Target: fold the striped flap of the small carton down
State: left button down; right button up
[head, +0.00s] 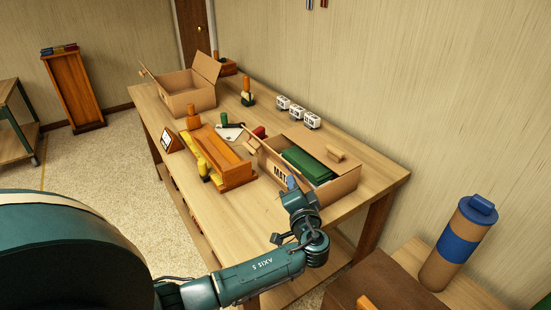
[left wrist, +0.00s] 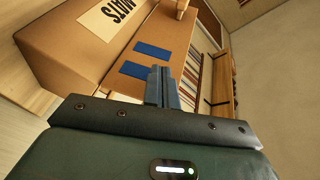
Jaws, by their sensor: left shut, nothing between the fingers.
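The carton marked MATS (head: 330,192) stands open on the near right part of the table, with green things (head: 305,163) inside. My right gripper is out of view.
Another open carton (head: 187,100) stands at the table's far end. A wooden rack (head: 222,160), a stamp (head: 248,92) and several white blocks (head: 298,110) are on the table. A brown bottle with a blue band (head: 458,243) stands at the right.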

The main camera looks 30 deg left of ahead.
aim_at(303, 178)
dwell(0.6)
pick_arm(q)
jog(key=shift+w+d+r+b, duration=0.2)
jog(key=shift+w+r+b, duration=0.1)
jog(key=shift+w, duration=0.2)
jog(key=shift+w+d+r+b, duration=0.15)
jog(key=shift+w+d+b, duration=0.1)
jog(key=shift+w, duration=0.2)
jog(key=shift+w+d+r, duration=0.1)
jog(key=shift+w+r, duration=0.2)
jog(key=shift+w, duration=0.1)
jog(key=shift+w+d+r+b, duration=0.1)
jog(key=shift+w+d+b, duration=0.05)
jog(key=shift+w+b, duration=0.4)
jog(key=shift+w+d+r+b, duration=0.1)
jog(key=shift+w+d+b, duration=0.1)
jog(key=shift+w+b, duration=0.15)
jog(key=shift+w+d+r+b, duration=0.15)
jog(key=shift+w+b, duration=0.1)
jog(key=shift+w, duration=0.2)
jog(key=shift+w+r, duration=0.1)
jog(key=shift+r, duration=0.05)
